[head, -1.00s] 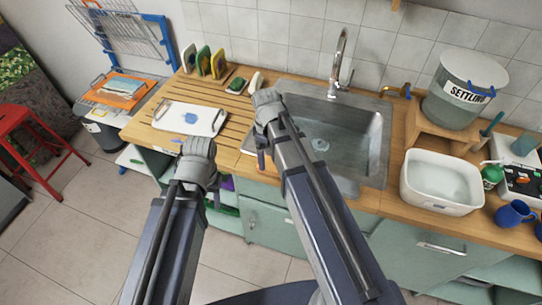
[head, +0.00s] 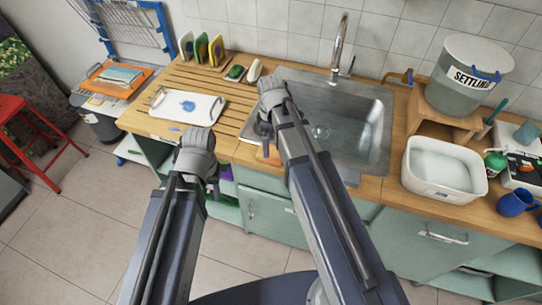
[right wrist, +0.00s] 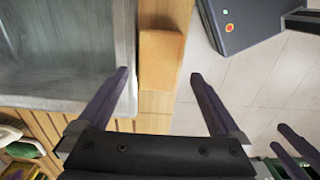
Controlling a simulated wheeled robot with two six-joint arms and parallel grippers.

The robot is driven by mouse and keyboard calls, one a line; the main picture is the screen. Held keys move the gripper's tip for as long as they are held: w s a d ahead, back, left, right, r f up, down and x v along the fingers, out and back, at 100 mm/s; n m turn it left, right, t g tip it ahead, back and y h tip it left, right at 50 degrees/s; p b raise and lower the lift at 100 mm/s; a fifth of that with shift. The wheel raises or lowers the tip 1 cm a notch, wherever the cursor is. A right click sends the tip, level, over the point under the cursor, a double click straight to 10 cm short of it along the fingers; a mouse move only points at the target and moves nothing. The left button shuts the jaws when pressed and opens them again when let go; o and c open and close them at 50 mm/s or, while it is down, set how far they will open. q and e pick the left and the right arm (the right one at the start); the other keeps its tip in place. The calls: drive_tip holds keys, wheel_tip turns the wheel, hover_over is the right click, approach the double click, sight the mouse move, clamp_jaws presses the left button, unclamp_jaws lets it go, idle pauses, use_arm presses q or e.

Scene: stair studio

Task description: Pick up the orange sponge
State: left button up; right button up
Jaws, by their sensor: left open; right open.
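The orange sponge (right wrist: 162,60) is a plain block lying on the wooden counter's front strip, beside the sink. In the right wrist view it lies between and beyond the two fingers of my right gripper (right wrist: 160,74), which is open and empty. I cannot tell the height gap. In the head view only a small orange bit of the sponge (head: 266,150) shows beside my right gripper (head: 264,132), mostly hidden by it. My left gripper (head: 210,185) is open and empty, in front of the counter's edge; its fingertips show at the right wrist view's lower right.
The sink (head: 350,130) is right of the sponge. A white tray (head: 205,108) lies on the slatted drainboard. A green sponge (head: 236,72), upright boards (head: 202,48) and a white tub (head: 440,170) stand farther off. Open floor lies before the counter.

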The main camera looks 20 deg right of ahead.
sight(271, 151)
wheel_tip(271, 151, down, 4)
drive_tip(key=b, duration=0.3)
drive_tip(key=shift+f+b, duration=0.25)
drive_tip(key=shift+b, duration=0.15)
drive_tip(key=shift+r, duration=0.1)
drive_tip(key=shift+c, duration=0.4)
drive_tip(key=c, duration=1.1)
